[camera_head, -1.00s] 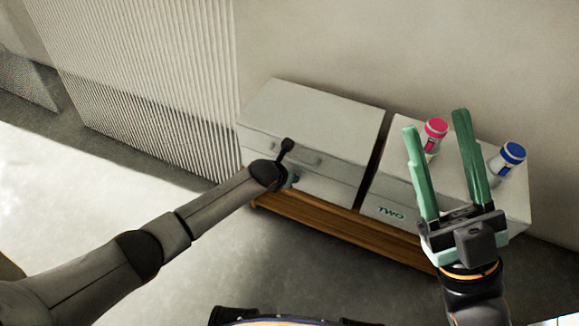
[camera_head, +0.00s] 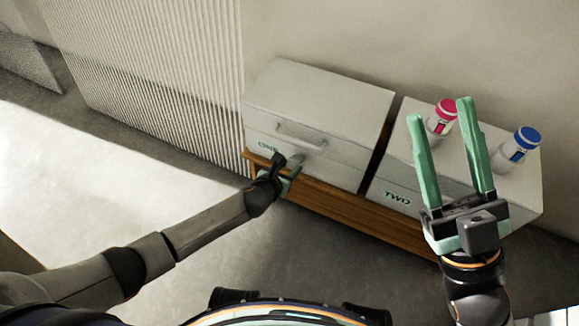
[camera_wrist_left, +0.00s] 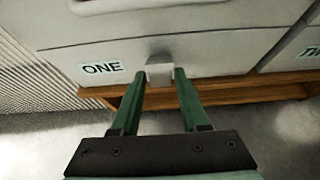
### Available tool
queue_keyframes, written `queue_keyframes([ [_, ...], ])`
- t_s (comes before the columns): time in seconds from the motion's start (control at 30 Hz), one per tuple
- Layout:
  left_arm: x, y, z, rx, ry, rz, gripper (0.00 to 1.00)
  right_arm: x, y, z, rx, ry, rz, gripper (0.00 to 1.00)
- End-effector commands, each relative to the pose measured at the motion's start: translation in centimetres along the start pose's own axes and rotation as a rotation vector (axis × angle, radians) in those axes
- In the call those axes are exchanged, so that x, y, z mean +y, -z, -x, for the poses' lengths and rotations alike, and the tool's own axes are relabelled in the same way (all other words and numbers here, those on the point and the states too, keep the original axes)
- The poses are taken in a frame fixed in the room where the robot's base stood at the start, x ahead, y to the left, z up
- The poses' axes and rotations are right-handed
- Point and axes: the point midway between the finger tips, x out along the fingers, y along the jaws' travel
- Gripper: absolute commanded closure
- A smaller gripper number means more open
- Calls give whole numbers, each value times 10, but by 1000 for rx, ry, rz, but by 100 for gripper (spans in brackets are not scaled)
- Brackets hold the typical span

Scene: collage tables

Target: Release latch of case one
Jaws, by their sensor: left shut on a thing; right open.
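Case one (camera_head: 318,95) is a pale grey box with a closed lid and a handle (camera_head: 300,136) on its front. Its ONE label (camera_wrist_left: 101,68) shows in the left wrist view. A small grey latch (camera_wrist_left: 160,70) sticks out below the handle, right of the label. My left gripper (camera_wrist_left: 162,76) has its green fingers on either side of the latch and is shut on it. In the head view my left gripper (camera_head: 290,176) partly covers the latch area. My right gripper (camera_head: 442,107) is open and empty in front of case two.
Case two (camera_head: 397,182), labelled TWO, stands right of case one across a narrow gap. A pink-capped bottle (camera_head: 441,122) and a blue-capped bottle (camera_head: 515,149) stand on it. Both cases rest on a wooden bench (camera_head: 335,215). A ribbed panel (camera_head: 150,80) is at left.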

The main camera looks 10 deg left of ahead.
Motion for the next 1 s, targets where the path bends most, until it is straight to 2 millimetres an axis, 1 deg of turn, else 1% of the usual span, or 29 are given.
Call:
queue_keyframes([
  [0.27,0,-1,0,-1,1,2,100,0,0,0,1,-2,0,50],
  [0.3,0,-1,0,-1,1,2,54,0,0,0,1,-3,-1,50],
  [0.47,0,-1,0,-1,1,1,36,0,0,0,2,-5,-1,50],
  [0.5,0,-1,0,-1,0,1,35,0,0,0,2,-6,-1,50],
  [0.77,0,-1,2,0,0,0,35,1,2,-2,3,-6,-1,50],
  [0.87,0,-3,11,0,0,0,35,4,7,-7,4,-7,0,50],
  [0.97,0,-4,28,1,2,-1,35,8,16,-15,9,-9,1,50],
  [1.0,0,-4,36,2,1,-1,35,10,20,-19,12,-9,4,50],
])
